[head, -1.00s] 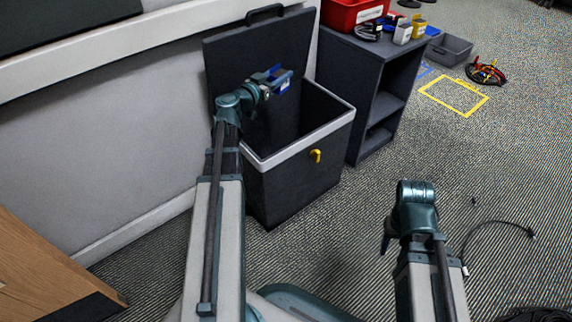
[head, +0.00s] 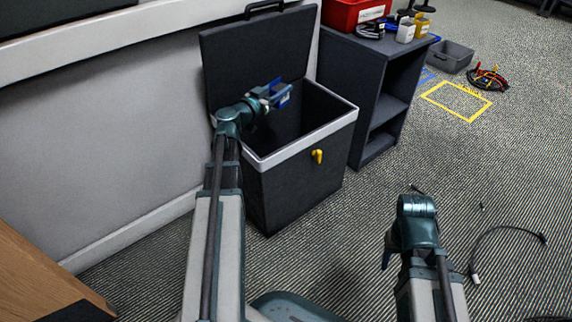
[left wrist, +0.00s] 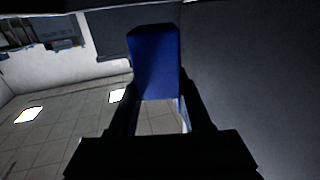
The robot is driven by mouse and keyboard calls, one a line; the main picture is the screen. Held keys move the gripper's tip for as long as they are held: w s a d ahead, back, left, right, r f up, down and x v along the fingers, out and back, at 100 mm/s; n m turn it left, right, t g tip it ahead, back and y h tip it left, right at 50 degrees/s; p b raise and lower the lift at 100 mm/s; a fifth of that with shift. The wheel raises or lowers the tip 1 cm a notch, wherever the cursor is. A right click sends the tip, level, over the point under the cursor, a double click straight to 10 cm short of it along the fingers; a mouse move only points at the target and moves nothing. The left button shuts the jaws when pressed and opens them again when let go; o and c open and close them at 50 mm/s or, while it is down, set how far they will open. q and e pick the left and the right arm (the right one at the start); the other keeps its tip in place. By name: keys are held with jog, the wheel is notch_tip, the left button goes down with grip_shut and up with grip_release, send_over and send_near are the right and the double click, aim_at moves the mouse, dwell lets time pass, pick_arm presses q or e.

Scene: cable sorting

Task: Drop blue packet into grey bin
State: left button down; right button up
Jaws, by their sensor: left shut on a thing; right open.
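The grey bin (head: 290,188) stands against the wall with its lid (head: 250,62) raised. It has a light rim and a yellow latch on its front. My left gripper (head: 272,94) is shut on the blue packet (head: 284,98), above the bin's opening. In the left wrist view the blue packet (left wrist: 155,62) stands between the two dark fingers. My right gripper (head: 388,252) hangs low at the right, over the floor and away from the bin; its fingers are mostly hidden by its wrist.
A dark shelf unit (head: 372,85) stands right of the bin, with a red box (head: 352,12) and small containers on top. A small grey tray (head: 450,55), a yellow floor outline (head: 456,100) and cables (head: 488,78) lie beyond. A black cable (head: 490,235) lies at right.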

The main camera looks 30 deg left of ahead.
pick_arm(q)
jog(key=shift+c, duration=1.3)
grip_release()
jog(key=shift+r, duration=0.1)
